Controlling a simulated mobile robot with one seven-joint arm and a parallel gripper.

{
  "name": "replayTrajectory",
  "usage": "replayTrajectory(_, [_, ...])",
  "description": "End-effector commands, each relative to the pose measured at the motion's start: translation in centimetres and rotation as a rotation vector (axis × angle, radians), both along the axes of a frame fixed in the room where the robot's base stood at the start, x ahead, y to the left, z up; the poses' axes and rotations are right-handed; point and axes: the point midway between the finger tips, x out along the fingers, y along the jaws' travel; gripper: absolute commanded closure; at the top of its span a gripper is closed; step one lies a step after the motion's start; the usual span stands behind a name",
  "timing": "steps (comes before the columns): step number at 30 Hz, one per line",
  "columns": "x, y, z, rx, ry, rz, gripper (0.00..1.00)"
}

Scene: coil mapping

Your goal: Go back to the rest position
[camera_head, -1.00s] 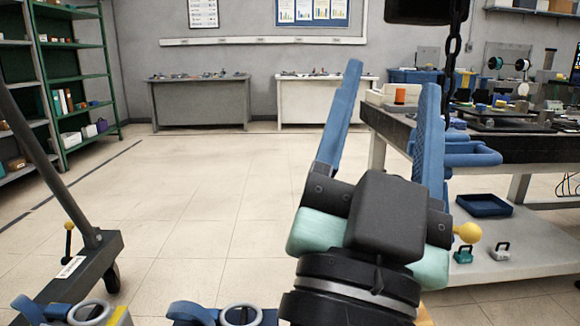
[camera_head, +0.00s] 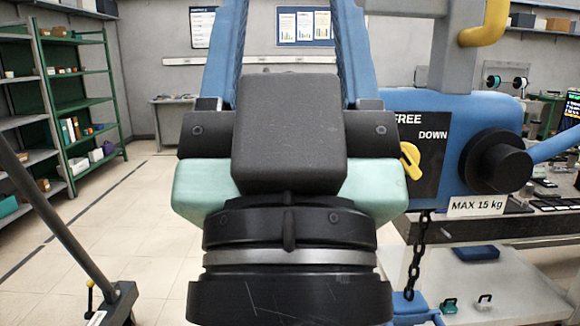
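My gripper (camera_head: 288,30) fills the middle of the head view, pointing up and away. Its two blue fingers stand wide apart with nothing visible between them except the far wall. The fingertips run out of the top of the picture. The dark palm block and the pale green sides hide much of the room behind. The gripper looks close to the camera and upright.
A blue hoist (camera_head: 492,150) marked MAX 15 kg, with a yellow lever and a hanging chain (camera_head: 416,262), is close at right. A workbench (camera_head: 462,232) stands behind it. Green shelves (camera_head: 82,90) stand at left. The floor at left centre (camera_head: 140,215) is clear.

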Motion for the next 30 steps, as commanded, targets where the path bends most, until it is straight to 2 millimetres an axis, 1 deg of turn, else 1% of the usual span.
replayTrajectory(1, [0.0, 0.0, 3.3, 0.0, 0.0, 0.0, 0.39])
replayTrajectory(9, [0.0, 0.0, 11.5, 0.001, 0.0, 0.001, 0.39])
replayTrajectory(13, [0.0, 0.0, 14.5, 0.0, 0.0, 0.001, 0.39])
replayTrajectory(15, [0.0, 0.0, 15.5, 0.0, 0.0, 0.001, 0.39])
replayTrajectory(19, [0.0, 0.0, 16.5, 0.0, 0.0, 0.001, 0.39])
replayTrajectory(30, [0.0, 0.0, 16.4, 0.0, 0.0, 0.001, 0.39])
